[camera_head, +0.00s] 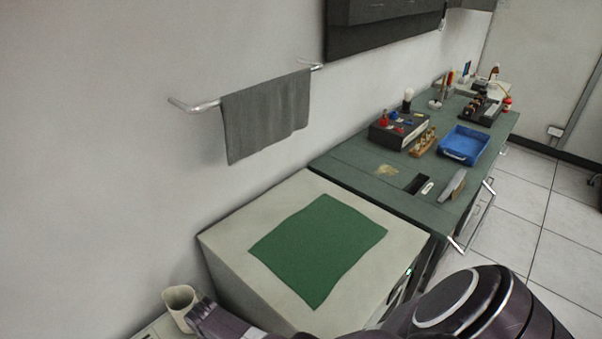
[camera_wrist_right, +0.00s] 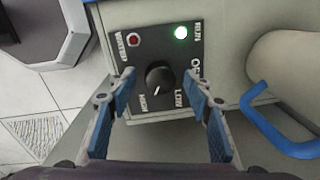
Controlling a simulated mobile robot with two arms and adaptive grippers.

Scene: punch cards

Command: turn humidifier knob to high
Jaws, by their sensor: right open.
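The humidifier knob (camera_wrist_right: 160,79) is a round black dial on a black control panel (camera_wrist_right: 150,42) in the right wrist view. Its white mark points down, between the LOW and HIGH labels and a little toward HIGH. OFF is to the right of the knob. A green light (camera_wrist_right: 181,32) by RUN is lit, and a red one (camera_wrist_right: 133,40) sits at the upper left. My right gripper (camera_wrist_right: 159,75) is open, one finger on each side of the knob in the picture; contact is not visible. My left gripper is not in view.
The pale cabinet (camera_head: 225,243) has a green cloth (camera_head: 318,247) on top. A cup (camera_head: 180,305) stands at lower left. A green counter (camera_head: 345,163) with a blue tray (camera_head: 464,146) lies beyond. A blue handle (camera_wrist_right: 278,135) is right of my gripper. A towel (camera_head: 266,115) hangs on the wall.

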